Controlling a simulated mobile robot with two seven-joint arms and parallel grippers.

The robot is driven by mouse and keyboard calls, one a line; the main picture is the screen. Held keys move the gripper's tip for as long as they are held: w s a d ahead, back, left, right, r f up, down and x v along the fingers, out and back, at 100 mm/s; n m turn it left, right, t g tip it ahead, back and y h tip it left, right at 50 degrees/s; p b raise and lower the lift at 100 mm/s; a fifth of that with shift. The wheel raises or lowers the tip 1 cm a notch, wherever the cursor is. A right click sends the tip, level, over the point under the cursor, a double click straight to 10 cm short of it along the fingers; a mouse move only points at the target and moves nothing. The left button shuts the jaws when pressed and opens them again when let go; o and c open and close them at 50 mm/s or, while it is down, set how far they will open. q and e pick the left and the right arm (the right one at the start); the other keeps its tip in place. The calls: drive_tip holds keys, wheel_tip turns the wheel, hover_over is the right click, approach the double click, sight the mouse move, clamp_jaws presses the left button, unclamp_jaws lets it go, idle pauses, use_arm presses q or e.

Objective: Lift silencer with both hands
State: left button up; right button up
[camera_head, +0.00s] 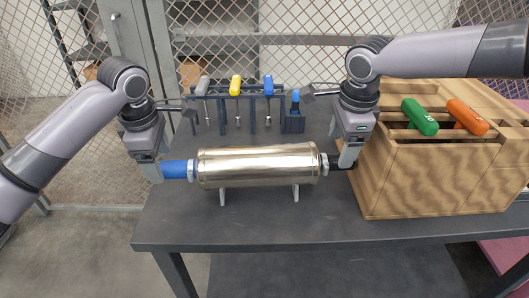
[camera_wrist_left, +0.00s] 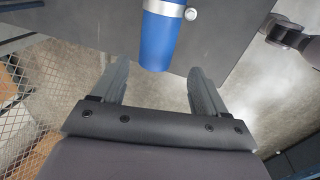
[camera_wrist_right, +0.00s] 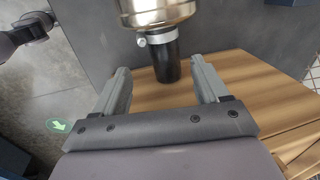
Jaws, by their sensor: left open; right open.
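The silencer (camera_head: 258,166) is a shiny metal cylinder lying level on two small grey supports on the dark table. Its left end has a blue pipe (camera_head: 175,169), which also shows in the left wrist view (camera_wrist_left: 159,38). Its right end has a black pipe, seen in the right wrist view (camera_wrist_right: 166,62). My left gripper (camera_head: 154,173) is open at the blue pipe's outer end, with the pipe tip ahead between its fingers. My right gripper (camera_head: 347,158) is open at the black pipe, which reaches toward the gap between its fingers.
A wooden box (camera_head: 430,178) with a green-handled tool (camera_head: 420,117) and an orange-handled tool (camera_head: 467,117) stands close to my right gripper. A rack (camera_head: 240,106) of screwdrivers stands behind the silencer. The table (camera_head: 290,227) is clear in front. A mesh fence (camera_head: 270,70) is behind.

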sight(170, 172)
use_arm(q)
drive_tip(key=shift+w+d, duration=0.25)
drive_tip(key=shift+w, duration=0.1)
use_arm(e)
drive_tip(key=shift+w+d, duration=0.1)
drive_tip(key=shift+w, duration=0.25)
use_arm(q)
drive_tip(key=shift+s, duration=0.1)
drive_tip(key=shift+f, duration=0.2)
use_arm(e)
drive_tip(key=shift+f, duration=0.2)
use_arm(q)
drive_tip(key=f, duration=0.2)
drive_tip(key=w+f, duration=0.1)
drive_tip(key=f, duration=0.3)
drive_tip(key=shift+w+f, duration=0.25)
use_arm(e)
drive_tip(key=f, duration=0.3)
drive_tip(key=w+f, duration=0.1)
drive_tip(key=f, duration=0.2)
drive_tip(key=shift+w+f, duration=0.15)
drive_tip(key=shift+f, duration=0.1)
